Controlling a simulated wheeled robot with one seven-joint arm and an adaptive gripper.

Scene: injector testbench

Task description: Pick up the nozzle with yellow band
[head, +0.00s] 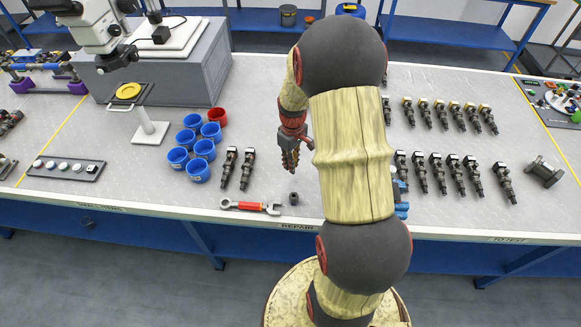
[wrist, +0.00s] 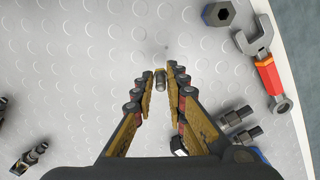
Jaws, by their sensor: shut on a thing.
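My gripper (head: 290,158) hangs above the bench, left of my arm in the head view. In the wrist view its fingers (wrist: 159,83) are shut on a small grey cylindrical nozzle (wrist: 160,81), which shows between the fingertips. No yellow band can be made out on it at this size. In the head view I cannot make out the nozzle.
A red-handled wrench (head: 250,206) and a dark hex piece (head: 293,198) lie near the bench's front edge. Rows of injectors (head: 437,172) are at right.

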